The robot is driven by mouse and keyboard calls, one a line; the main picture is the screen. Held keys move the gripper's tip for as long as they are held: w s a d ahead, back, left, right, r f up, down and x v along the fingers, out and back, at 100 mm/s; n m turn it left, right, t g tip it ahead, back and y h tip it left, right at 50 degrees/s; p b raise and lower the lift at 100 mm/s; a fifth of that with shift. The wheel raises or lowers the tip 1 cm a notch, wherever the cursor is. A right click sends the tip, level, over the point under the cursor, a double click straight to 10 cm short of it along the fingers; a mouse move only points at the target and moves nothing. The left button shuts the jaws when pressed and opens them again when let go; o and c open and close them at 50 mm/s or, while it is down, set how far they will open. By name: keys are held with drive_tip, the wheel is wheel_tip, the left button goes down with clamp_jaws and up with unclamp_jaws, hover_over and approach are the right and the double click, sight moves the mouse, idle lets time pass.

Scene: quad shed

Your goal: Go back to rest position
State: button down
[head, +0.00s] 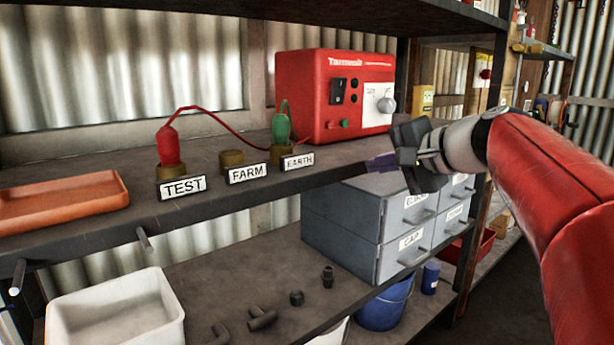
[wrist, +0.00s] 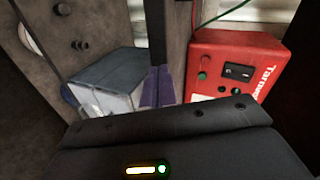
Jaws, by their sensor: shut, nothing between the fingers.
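My gripper (head: 381,163) is at the front edge of the upper shelf (head: 230,195), just below and in front of the red box (head: 335,97). Its purple fingertips are together and empty, and they also show in the wrist view (wrist: 157,88). The red arm reaches in from the right. The red box has a black switch, a grey knob and a green button. A red lead runs to a red plug on the TEST post, and a green plug sits at the EARTH post.
Grey drawers (head: 340,220) stand below my gripper on the lower shelf. An orange tray (head: 62,196) lies at the upper left. A white bin (head: 115,310), several dark pipe fittings and a blue bucket (head: 385,308) are lower down. A shelf post stands right of the red box.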

drive_tip(key=s+f+n+g+h+p, duration=0.3)
drive_tip(key=s+f+n+g+h, duration=0.2)
drive_tip(key=s+f, duration=1.9)
drive_tip(key=s+n+h, duration=0.1)
drive_tip(key=n+h, duration=0.1)
drive_tip(key=n, duration=0.2)
drive_tip(key=shift+g+h, duration=0.3)
drive_tip(key=shift+h, duration=0.1)
